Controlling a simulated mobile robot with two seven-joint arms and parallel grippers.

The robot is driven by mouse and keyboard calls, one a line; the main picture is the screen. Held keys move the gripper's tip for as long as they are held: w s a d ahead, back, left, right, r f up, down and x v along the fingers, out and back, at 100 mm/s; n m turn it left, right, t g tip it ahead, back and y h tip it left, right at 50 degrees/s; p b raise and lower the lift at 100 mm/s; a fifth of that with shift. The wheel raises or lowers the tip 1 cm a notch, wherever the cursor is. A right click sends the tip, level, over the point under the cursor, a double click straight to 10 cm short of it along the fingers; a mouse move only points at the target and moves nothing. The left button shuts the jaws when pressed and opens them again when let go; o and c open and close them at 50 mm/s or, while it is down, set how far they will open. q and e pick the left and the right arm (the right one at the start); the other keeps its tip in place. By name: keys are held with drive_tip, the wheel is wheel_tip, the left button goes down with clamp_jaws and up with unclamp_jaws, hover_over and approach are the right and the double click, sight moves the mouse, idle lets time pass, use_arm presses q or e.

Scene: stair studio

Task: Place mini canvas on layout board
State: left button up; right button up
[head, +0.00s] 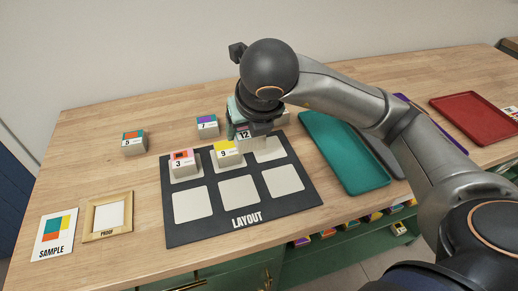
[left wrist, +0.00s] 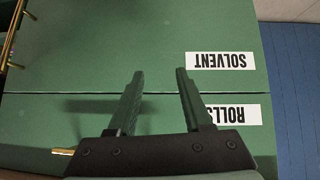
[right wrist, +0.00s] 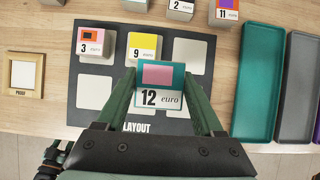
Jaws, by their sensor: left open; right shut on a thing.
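The black layout board (head: 240,233) lies on the wooden table with pale squares in two rows. Mini canvas 3 (head: 183,163) stands on its back left square and mini canvas 9 (head: 228,152) on its back middle square. My right gripper (head: 258,122) is shut on the teal and pink mini canvas 12 (right wrist: 160,88), by the back right square (head: 270,150) in the head view. The canvas partly hides what lies beneath it; contact with the board cannot be told. My left gripper (left wrist: 160,100) is open and empty, facing a green cabinet front (left wrist: 100,60).
Mini canvases 5 (head: 133,143) and 7 (head: 208,126) stand behind the board; 2 (right wrist: 180,10) and 11 (right wrist: 225,12) show in the right wrist view. A teal tray (head: 345,160) lies right of the board, a red tray (head: 475,117) farther right. A sample card (head: 53,235) and proof frame (head: 108,216) lie left.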

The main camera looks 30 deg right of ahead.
drive_tip(key=b, duration=0.2)
approach(268, 149)
wheel_tip(268, 149, up, 3)
drive_tip(key=w+a, duration=0.2)
drive_tip(key=w, duration=0.1)
drive_tip(key=d+f, duration=0.1)
drive_tip(key=w+d+f, duration=0.1)
drive_tip(key=f, duration=0.1)
drive_tip(key=shift+w+d+f, duration=0.1)
drive_tip(key=shift+d+f, duration=0.05)
drive_tip(key=shift+f, duration=0.15)
drive_tip(key=shift+w+d+f, duration=0.2)
drive_tip(key=shift+d+f, duration=0.1)
drive_tip(key=shift+f, duration=0.15)
wheel_tip(268, 149, down, 2)
drive_tip(key=shift+w+d+f, duration=0.1)
drive_tip(key=shift+d+f, duration=0.1)
drive_tip(key=shift+f, duration=0.45)
use_arm(q)
drive_tip(key=shift+w+d+f, duration=0.45)
drive_tip(key=shift+d+f, duration=0.05)
drive_tip(key=shift+d, duration=0.25)
use_arm(e)
drive_tip(key=shift+f, duration=0.1)
use_arm(q)
drive_tip(key=shift+f, duration=0.1)
